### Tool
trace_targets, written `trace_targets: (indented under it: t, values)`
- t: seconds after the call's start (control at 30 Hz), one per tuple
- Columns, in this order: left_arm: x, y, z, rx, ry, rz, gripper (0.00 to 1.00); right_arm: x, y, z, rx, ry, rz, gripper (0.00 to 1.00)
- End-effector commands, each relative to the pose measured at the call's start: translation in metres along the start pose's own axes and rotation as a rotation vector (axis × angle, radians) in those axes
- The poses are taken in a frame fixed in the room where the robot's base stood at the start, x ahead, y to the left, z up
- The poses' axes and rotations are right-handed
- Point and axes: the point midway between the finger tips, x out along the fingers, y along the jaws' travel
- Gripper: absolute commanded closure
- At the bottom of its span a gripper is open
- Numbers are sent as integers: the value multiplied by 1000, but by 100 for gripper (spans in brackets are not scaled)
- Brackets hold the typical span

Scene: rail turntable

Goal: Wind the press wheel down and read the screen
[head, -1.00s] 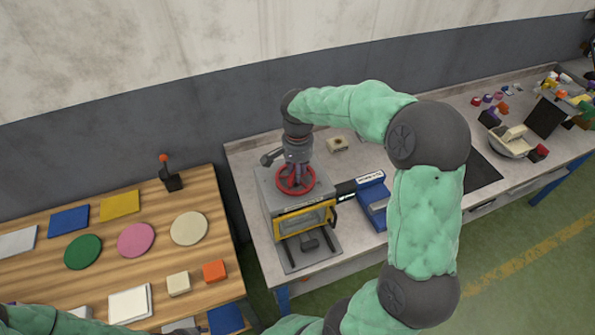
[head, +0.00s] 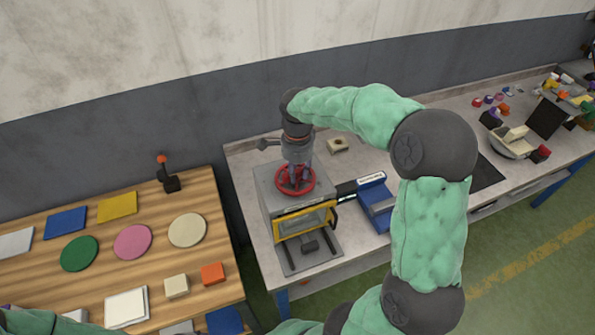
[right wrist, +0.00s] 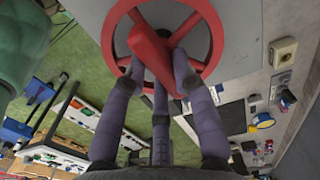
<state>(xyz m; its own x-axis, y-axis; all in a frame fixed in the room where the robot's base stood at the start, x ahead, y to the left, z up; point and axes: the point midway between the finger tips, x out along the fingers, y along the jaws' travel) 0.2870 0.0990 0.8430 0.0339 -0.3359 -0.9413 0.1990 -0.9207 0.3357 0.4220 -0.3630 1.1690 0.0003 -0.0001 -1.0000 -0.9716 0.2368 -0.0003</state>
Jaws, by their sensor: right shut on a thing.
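The red press wheel (head: 295,180) lies flat on top of a grey press (head: 265,205) with a yellow-edged front opening. My right gripper (head: 297,172) reaches down onto the wheel from above. In the right wrist view, the fingers (right wrist: 165,85) are closed around a red bar (right wrist: 155,55) across the wheel's rim (right wrist: 213,35). A blue device (head: 375,203) with a pale label strip stands right of the press. A small dark panel (head: 346,190) with a faint greenish tint sits between them; its writing is too small to read. My left gripper is not in view.
A wooden table (head: 205,215) on the left holds coloured discs, mats, blocks and a small orange-knobbed lever (head: 167,175). A pale bowl (head: 513,148) and several small items occupy the bench's right end.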

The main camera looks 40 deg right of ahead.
Motion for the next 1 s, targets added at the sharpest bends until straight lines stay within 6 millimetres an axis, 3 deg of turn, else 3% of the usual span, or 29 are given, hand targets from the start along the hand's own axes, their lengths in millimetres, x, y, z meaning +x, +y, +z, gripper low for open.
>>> trace_targets:
  t: [0.5, 0.53, 0.6, 1.0]
  values:
    - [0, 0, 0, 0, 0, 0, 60, 2, 1, 1, 17, -1, 5, 100]
    - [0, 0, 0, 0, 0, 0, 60, 2, 1, 1, 17, -1, 5, 64]
    - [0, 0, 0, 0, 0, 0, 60, 2, 1, 1, 17, -1, 5, 48]
    - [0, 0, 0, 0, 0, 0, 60, -4, 0, 0, 17, 0, -1, 48]
